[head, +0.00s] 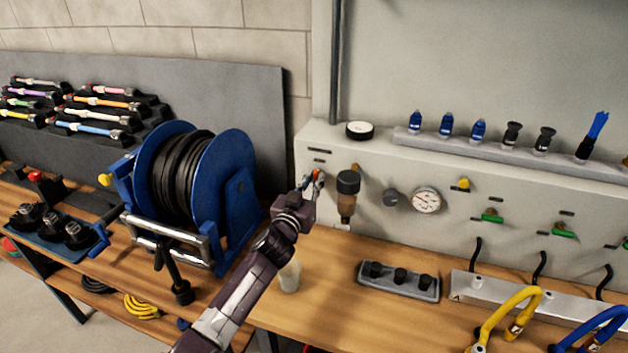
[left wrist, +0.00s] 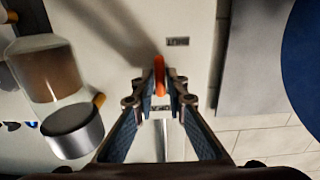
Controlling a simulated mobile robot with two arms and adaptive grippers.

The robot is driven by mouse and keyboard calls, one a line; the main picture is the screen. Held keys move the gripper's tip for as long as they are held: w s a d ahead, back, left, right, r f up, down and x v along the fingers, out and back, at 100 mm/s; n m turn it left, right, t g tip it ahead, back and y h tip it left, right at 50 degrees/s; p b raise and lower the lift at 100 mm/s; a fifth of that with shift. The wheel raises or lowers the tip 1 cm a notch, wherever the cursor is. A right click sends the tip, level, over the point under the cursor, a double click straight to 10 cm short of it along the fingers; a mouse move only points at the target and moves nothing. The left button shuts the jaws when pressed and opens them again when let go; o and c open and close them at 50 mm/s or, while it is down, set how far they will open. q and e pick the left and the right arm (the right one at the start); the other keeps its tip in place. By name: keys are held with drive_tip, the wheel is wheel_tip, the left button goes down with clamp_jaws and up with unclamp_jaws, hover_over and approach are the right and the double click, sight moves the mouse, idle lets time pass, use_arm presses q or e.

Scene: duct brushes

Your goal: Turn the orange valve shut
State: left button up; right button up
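The orange valve (head: 316,174) is a small handle on the left part of the light grey panel. In the left wrist view its orange handle (left wrist: 159,75) stands upright, seen nearly edge-on, between my left fingertips. My left gripper (head: 313,183) is at the panel with its fingers around the handle; it also shows in the left wrist view (left wrist: 162,84). The fingertips are close together on both sides of the handle. I cannot tell whether both touch it. My right gripper is not in view.
A brown filter bowl with a dark cap (head: 348,182) is close to the right of my left gripper, beside a pressure gauge (head: 426,200). A blue hose reel (head: 225,172) stands to the left. A pale cup (head: 289,277) is partly behind my left arm.

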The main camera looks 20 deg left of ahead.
use_arm(q)
clamp_jaws()
drive_tip(key=shift+m, duration=0.4)
drive_tip(key=shift+d+f+m+b, duration=0.1)
drive_tip(key=shift+m+b, duration=0.05)
drive_tip(key=shift+m, duration=2.7)
drive_tip(key=shift+d+f+m+b, duration=0.1)
drive_tip(key=shift+f+m, duration=0.05)
drive_tip(key=shift+m, duration=2.65)
drive_tip(key=shift+d+f+m+b, duration=0.1)
drive_tip(key=shift+m+b, duration=0.05)
drive_tip(key=shift+m, duration=2.7)
drive_tip(key=o, duration=0.5)
unclamp_jaws()
